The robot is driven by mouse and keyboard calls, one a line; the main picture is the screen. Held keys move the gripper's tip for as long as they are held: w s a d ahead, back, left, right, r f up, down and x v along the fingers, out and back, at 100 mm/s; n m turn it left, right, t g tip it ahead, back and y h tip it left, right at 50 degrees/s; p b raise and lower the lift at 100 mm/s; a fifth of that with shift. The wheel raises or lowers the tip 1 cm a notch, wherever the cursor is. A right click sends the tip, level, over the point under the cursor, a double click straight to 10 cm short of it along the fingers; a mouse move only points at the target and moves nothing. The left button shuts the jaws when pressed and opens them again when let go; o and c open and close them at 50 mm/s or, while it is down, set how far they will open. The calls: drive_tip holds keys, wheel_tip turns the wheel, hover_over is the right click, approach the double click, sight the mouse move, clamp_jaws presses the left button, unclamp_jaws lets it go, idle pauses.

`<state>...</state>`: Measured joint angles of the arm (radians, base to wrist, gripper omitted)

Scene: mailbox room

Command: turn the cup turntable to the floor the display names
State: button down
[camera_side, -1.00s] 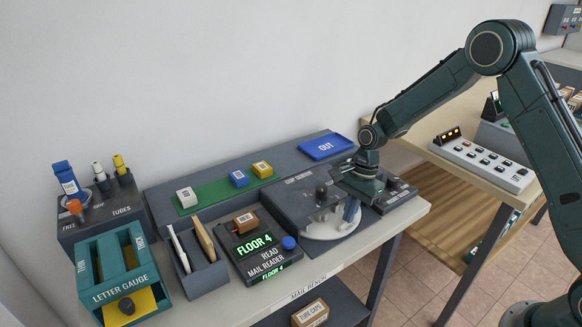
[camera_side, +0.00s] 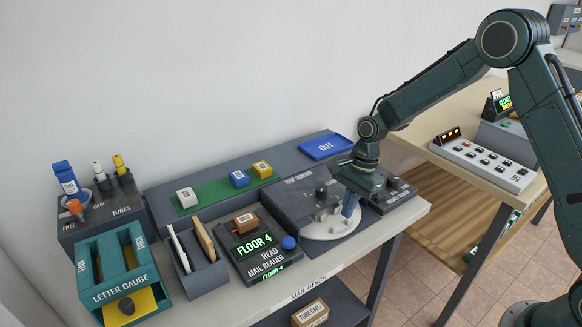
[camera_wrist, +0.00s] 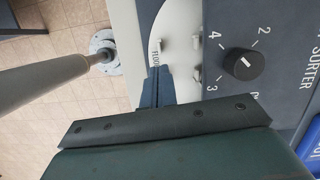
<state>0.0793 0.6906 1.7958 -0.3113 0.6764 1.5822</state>
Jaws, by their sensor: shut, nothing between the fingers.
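The mail reader's display (camera_side: 254,245) reads FLOOR 4 in green. The cup sorter (camera_side: 300,186) is a dark grey unit with a white round turntable (camera_side: 327,233) at its front and a black knob (camera_side: 321,190) behind. My gripper (camera_side: 348,212) is shut and empty, pointing down at the turntable's right side, close to small pale posts on it. In the wrist view, the turntable (camera_wrist: 181,30) is partly hidden and bears the word FLOOR beside my fingers (camera_wrist: 157,86). The knob (camera_wrist: 243,64) has numerals 4, 2 and 3 around it. Finger contact with a post cannot be told.
A blue OUT tray (camera_side: 326,146) lies behind the sorter. Yellow, blue and white blocks sit on a green strip (camera_side: 222,190). The letter gauge (camera_side: 122,275) and tubes rack (camera_side: 112,200) stand left. Another table (camera_side: 478,178) with a button panel is right.

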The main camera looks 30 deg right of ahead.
drive_tip(key=v, duration=0.7)
drive_tip(key=shift+r, duration=0.2)
drive_tip(key=s+r+n+t+h, duration=0.25)
drive_tip(key=s+r+n, duration=0.55)
drive_tip(key=s+r, duration=0.6)
drive_tip(key=s+d+r+n+t, duration=0.1)
drive_tip(key=s+r+n+t, duration=0.2)
drive_tip(key=s+n, duration=0.5)
drive_tip(key=s, duration=0.6)
drive_tip(key=shift+s+d+n, duration=0.15)
drive_tip(key=shift+s+n, duration=0.15)
drive_tip(key=shift+n, duration=0.1)
